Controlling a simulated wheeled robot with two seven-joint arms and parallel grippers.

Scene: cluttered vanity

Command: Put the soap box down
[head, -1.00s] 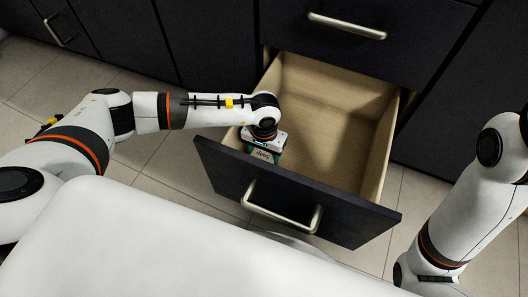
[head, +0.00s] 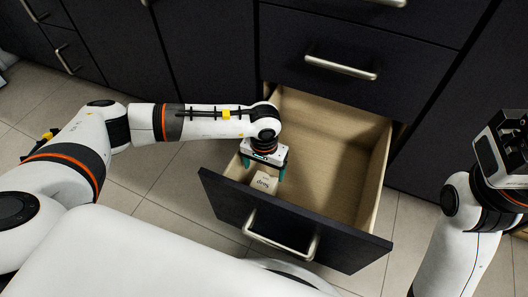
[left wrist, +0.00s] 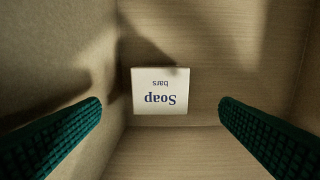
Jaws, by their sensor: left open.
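The soap box (head: 264,181) is a small white box with dark lettering. It lies in the open drawer (head: 335,185), near the front left corner. In the left wrist view the soap box (left wrist: 160,91) shows "Soap bars" upside down. My left gripper (head: 263,171) is above the soap box with its teal fingers apart. The left wrist view shows the open fingers (left wrist: 160,135) on either side of the box with gaps, not touching it. My right gripper (head: 508,140) is at the right edge; its fingers are not clearly visible.
The drawer is pulled out of a dark cabinet (head: 420,60), and its front panel (head: 290,225) has a metal handle (head: 280,235). The rest of the drawer floor looks empty. Tiled floor (head: 150,235) surrounds it.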

